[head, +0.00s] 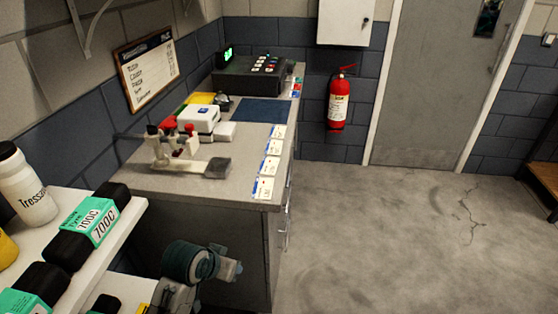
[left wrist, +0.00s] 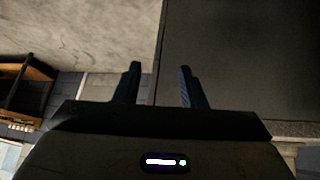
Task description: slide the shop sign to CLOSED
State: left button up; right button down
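I cannot make out a shop sign in either view. A grey door (head: 425,90) stands at the back, its top cut off by the picture edge and its small window (head: 488,18) partly in view. In the left wrist view my left gripper (left wrist: 158,85) has its two fingers apart with nothing between them. Behind the fingers are a dark flat surface and pale floor. In the head view part of an arm, which looks like mine, shows at the bottom beside the counter. My right gripper is in neither view.
A counter (head: 262,190) holds a cash register (head: 252,76), a white box (head: 198,120), a clamp-like tool (head: 190,150) and cards. A fire extinguisher (head: 338,103) hangs at the back. The concrete floor (head: 400,235) is clear.

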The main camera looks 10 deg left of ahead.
pick_arm(q)
jog(key=s+a+f+g+y, duration=0.1)
jog(key=s+a+f, duration=0.1)
jog(key=s+f, duration=0.45)
jog(key=s+a+f+g+y, duration=0.15)
jog(key=s+f, duration=0.25)
jog(key=s, duration=0.6)
jog(key=s+a+f+g, duration=0.1)
jog(key=s+f, duration=0.2)
jog(key=f, duration=1.1)
jog(key=s+a+f+g, duration=0.1)
jog(key=s+a+f, duration=0.1)
jog(key=f, duration=1.1)
jog(key=s+f, duration=1.7)
jog(key=shift+s+a+f+n+g, duration=0.15)
jog(key=shift+s+a+n+g, duration=0.1)
jog(key=shift+a+n+g, duration=0.1)
jog(key=shift+d, duration=0.1)
